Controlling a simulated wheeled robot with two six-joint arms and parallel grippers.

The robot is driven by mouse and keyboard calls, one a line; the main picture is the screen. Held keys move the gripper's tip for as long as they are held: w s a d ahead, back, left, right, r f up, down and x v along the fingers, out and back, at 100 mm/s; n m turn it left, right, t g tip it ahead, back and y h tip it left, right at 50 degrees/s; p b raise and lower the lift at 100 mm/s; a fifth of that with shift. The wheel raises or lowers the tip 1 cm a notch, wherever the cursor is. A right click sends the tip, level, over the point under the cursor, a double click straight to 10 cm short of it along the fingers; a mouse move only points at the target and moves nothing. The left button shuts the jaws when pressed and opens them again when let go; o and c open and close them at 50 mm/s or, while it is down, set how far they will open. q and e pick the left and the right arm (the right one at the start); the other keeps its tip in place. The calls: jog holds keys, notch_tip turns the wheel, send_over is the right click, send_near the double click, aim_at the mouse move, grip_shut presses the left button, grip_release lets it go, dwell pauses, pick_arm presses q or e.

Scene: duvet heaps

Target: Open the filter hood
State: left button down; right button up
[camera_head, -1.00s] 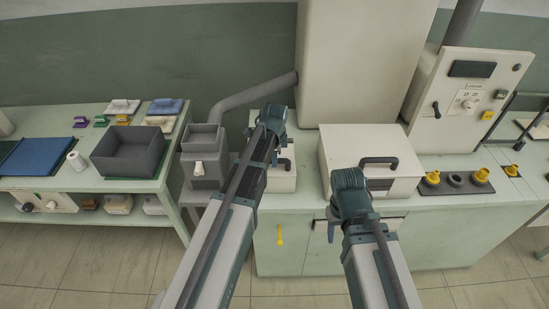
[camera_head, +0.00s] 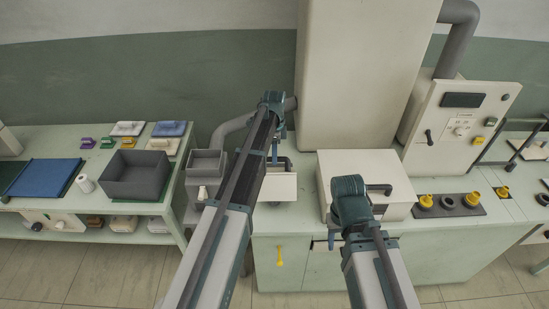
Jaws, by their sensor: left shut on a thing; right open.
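A small off-white box (camera_head: 280,187) with a dark handle (camera_head: 284,160) on top is at the middle of the counter; it is probably the filter hood. My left gripper (camera_head: 275,150) comes down at this handle, shut on it as far as I can see. My arm hides the box's left side and most of the contact. My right gripper (camera_head: 337,232) is open and empty in front of a larger off-white box (camera_head: 335,165) with a dark handle (camera_head: 380,189), covering part of its front.
A tall off-white cabinet (camera_head: 360,75) stands behind the boxes. A control panel (camera_head: 455,125) and yellow-capped fittings (camera_head: 425,201) are at the right. A side table at left holds a dark bin (camera_head: 135,178) and a blue mat (camera_head: 45,177). Floor shows in front.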

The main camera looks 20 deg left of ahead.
pick_arm(q)
jog(key=w+a, duration=0.2)
jog(key=w, duration=0.6)
jog(key=w+a, duration=0.2)
jog(key=w, duration=0.6)
jog(key=shift+a+f, duration=0.15)
jog(key=shift+a, duration=0.2)
pick_arm(e)
jog(key=shift+w+a+f, duration=0.1)
jog(key=shift+w+a, duration=0.05)
jog(key=shift+w, duration=0.35)
jog(key=shift+w+a, duration=0.15)
jog(key=shift+w, duration=0.35)
pick_arm(q)
jog(key=shift+w, duration=0.1)
jog(key=c, duration=0.8)
grip_release()
jog(key=shift+o, duration=0.2)
notch_tip(320, 180, up, 14)
jog(key=p, duration=1.3)
jog(key=shift+w+a, duration=0.15)
jog(key=shift+w, duration=0.25)
pick_arm(e)
notch_tip(320, 180, up, 14)
